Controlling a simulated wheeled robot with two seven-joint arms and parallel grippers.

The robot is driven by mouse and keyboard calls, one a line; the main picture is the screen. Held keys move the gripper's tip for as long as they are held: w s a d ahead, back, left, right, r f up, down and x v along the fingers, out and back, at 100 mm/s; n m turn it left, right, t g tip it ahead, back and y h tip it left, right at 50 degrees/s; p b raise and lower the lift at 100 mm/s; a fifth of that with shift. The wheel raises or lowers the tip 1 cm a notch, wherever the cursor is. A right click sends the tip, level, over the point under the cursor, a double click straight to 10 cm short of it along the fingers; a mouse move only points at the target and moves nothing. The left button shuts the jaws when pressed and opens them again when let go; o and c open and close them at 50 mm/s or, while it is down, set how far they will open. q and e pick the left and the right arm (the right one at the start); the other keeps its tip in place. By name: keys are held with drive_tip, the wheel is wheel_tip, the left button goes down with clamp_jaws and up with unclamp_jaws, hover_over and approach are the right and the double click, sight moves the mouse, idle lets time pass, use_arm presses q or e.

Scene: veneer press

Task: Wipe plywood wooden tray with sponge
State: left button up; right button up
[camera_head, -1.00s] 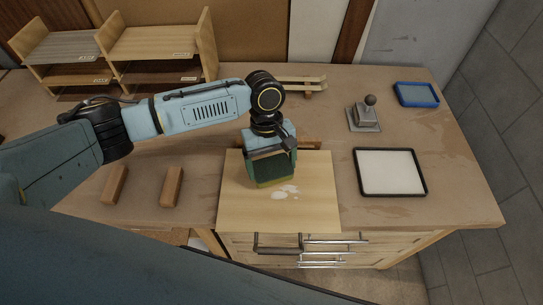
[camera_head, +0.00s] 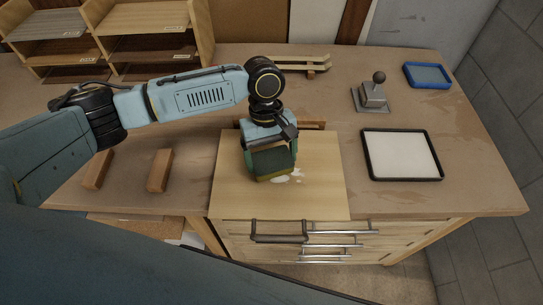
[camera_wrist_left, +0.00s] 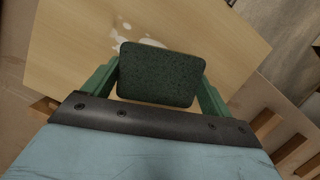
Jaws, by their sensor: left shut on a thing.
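The plywood tray (camera_head: 320,195) is a pale wooden board lying at the front edge of the workbench. White spots (camera_head: 288,178) mark its surface near the middle. My left gripper (camera_head: 270,172) is over the board, shut on a sponge with a dark green pad (camera_head: 278,163) and a yellowish lower edge. In the left wrist view the sponge (camera_wrist_left: 160,75) sits between the two green fingers, with white spots on the board (camera_wrist_left: 230,45) just beyond it. I cannot tell whether the sponge touches the board. My right gripper is not in view.
Two wooden blocks (camera_head: 160,170) stand left of the board. A black-framed white tray (camera_head: 402,155), a metal stand with a knob (camera_head: 371,95) and a blue tray (camera_head: 428,75) are on the right. Shelves (camera_head: 150,35) stand at back left. Drawers (camera_head: 330,240) are below.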

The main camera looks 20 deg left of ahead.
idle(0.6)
use_arm(q)
drive_tip(key=shift+f, duration=1)
drive_tip(key=shift+d, duration=0.15)
